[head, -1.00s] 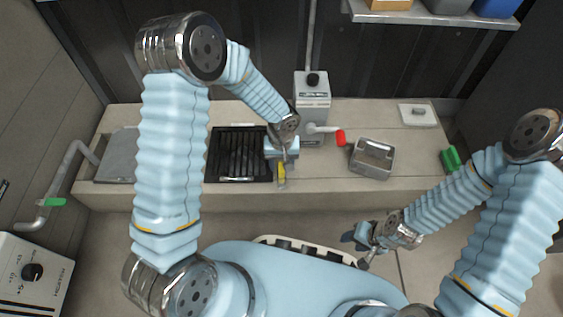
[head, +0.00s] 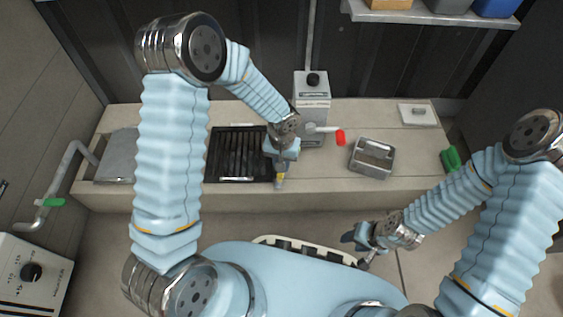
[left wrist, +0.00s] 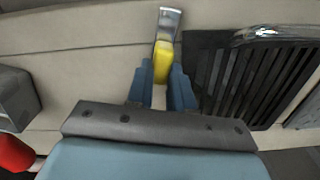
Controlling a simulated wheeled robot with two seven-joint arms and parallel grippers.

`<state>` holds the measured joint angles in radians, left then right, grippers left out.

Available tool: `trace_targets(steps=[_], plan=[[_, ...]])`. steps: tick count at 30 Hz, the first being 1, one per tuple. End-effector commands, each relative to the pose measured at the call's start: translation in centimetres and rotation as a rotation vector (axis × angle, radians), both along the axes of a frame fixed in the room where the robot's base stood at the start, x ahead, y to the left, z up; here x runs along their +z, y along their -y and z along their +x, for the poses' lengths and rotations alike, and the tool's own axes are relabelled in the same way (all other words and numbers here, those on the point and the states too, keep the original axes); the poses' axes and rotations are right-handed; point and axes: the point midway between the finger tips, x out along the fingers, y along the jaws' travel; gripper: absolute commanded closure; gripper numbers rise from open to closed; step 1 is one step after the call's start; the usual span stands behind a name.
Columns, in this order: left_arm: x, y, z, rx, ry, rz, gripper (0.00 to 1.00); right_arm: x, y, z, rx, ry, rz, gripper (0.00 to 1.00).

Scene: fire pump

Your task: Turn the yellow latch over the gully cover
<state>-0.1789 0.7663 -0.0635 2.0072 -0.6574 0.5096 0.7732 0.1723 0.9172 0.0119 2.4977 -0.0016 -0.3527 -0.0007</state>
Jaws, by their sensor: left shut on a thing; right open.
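The yellow latch (head: 281,177) is at the right edge of the black slotted gully cover (head: 239,155), near the bench front. In the left wrist view the yellow latch (left wrist: 163,62) points away from me, with a metal end beyond, and lies beside the cover (left wrist: 262,75). My left gripper (head: 280,170) is shut on the latch, with its two blue fingers (left wrist: 162,85) on either side of it. In the head view the gripper hides part of the latch. My right gripper (head: 358,248) is open and empty, low in front of the bench.
A grey pump box (head: 313,95) with a red-ended lever (head: 340,138) stands behind the left gripper. A shelf (head: 430,14) hangs at the back right.

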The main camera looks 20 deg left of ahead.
Motion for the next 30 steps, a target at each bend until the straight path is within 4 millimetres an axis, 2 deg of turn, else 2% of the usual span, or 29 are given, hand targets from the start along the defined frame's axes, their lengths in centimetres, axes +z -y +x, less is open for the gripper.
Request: trace_targets(steps=[30], plan=[[0.09,0.55,-0.31,-0.957,-0.002,-0.001,1.0,0.67,-0.01,-0.03,0.0,-0.001,0.0,0.55]])
